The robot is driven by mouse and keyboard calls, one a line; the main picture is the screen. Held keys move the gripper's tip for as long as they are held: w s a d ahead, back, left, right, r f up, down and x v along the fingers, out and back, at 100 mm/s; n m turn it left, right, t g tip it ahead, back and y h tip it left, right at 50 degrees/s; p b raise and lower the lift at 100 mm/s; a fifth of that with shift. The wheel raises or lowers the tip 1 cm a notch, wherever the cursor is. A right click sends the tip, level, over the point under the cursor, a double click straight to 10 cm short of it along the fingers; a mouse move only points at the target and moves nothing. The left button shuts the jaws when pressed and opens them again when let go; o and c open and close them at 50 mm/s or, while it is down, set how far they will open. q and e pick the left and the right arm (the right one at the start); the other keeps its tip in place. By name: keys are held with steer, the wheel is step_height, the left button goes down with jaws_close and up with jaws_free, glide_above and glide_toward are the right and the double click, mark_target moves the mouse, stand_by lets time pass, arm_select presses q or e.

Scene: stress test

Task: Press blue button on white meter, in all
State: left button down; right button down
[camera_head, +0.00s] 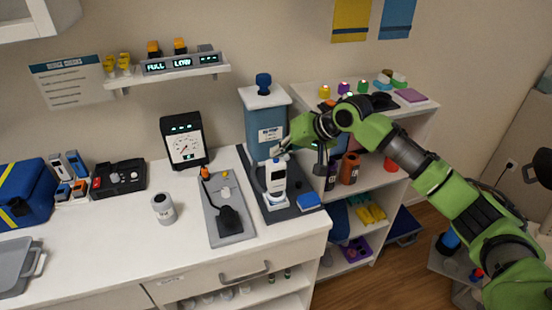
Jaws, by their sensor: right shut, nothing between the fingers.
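My right arm is green and comes in from the right. My right gripper (279,151) is shut and empty, with its tips just above the top of the meter. I cannot tell whether they touch it. The meter's blue button is too small or covered to make out. My left gripper is not in view.
A blue container with a white lid (264,98) stands behind the meter. A grey tray (228,207) with a black tool and a gauge (184,144) are to the left. Shelves (372,183) stand right.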

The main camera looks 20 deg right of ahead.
mark_target(279, 160)
steer(key=shift+f, duration=0.35)
stand_by(0.4)
steer(key=shift+r, duration=0.1)
steer(key=shift+r+p, duration=0.8)
steer(key=shift+p, duration=0.5)
step_height(279, 160, up, 5)
steer(key=p, duration=0.5)
steer(key=shift+r+p, duration=0.1)
steer(key=shift+p, duration=0.2)
